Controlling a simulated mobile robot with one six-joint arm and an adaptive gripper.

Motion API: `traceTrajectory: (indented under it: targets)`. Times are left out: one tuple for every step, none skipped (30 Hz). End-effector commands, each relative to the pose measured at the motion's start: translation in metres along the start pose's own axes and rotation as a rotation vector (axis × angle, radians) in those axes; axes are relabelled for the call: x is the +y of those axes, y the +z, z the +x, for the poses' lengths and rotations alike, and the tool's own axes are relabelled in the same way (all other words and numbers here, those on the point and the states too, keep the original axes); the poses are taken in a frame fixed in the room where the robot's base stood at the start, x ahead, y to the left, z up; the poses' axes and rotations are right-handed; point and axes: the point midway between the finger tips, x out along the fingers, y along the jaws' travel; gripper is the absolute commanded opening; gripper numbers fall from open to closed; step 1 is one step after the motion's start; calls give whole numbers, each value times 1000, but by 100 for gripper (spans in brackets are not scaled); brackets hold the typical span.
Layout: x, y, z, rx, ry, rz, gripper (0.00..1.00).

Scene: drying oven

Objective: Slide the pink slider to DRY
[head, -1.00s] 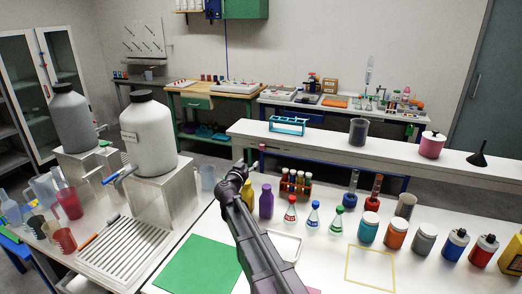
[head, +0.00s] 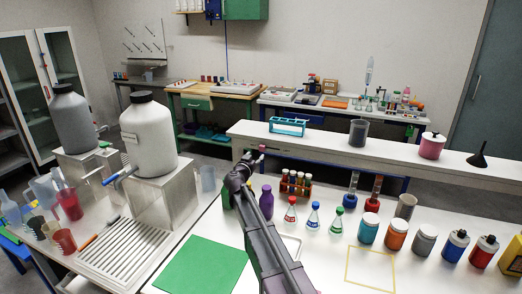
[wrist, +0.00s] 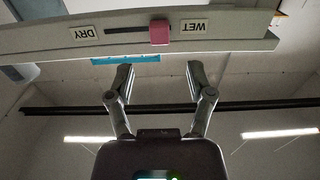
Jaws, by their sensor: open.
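The pink slider (wrist: 160,32) sits in a dark slot (wrist: 127,29) on a pale panel edge in the wrist view. The labels appear upside down there. The slider is at the slot's right end, beside the WET label (wrist: 195,27); the DRY label (wrist: 84,33) is at the left end. My gripper (wrist: 158,74) is open, with its fingers spread below the slider in the picture and nothing between them. In the head view, my gripper (head: 246,160) is at the left end of the white raised shelf, close to a small pink spot, likely the slider (head: 262,148).
The white raised shelf (head: 330,150) carries a teal rack (head: 287,126), a grey cup (head: 357,132) and a pink pot (head: 432,145). The green mat (head: 200,266) is clear.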

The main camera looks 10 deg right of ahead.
Motion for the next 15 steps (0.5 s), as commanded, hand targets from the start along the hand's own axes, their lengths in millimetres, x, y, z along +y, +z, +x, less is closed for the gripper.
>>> traceTrajectory:
  targets:
    - [-2, 0, 11, 0, 1, 0, 69]
    - [-2, 0, 16, 0, 1, 0, 69]
    - [-2, 0, 22, 0, 0, 0, 69]
    - [-1, 0, 27, 0, 0, 0, 69]
    - [-1, 0, 31, 0, 1, 0, 69]
    - [-1, 0, 37, 0, 1, 0, 69]
    - [-2, 0, 41, 0, 1, 0, 69]
    - [-2, 0, 45, 0, 1, 0, 69]
    - [-1, 0, 50, 0, 0, 0, 69]
    - [-2, 0, 53, 0, 0, 0, 69]
    - [-1, 0, 56, 0, 0, 0, 69]
    - [-1, 0, 60, 0, 0, 0, 69]
    - [-1, 0, 63, 0, 0, 0, 69]
    - [-1, 0, 65, 0, 0, 0, 69]
    - [-1, 0, 67, 0, 0, 0, 69]
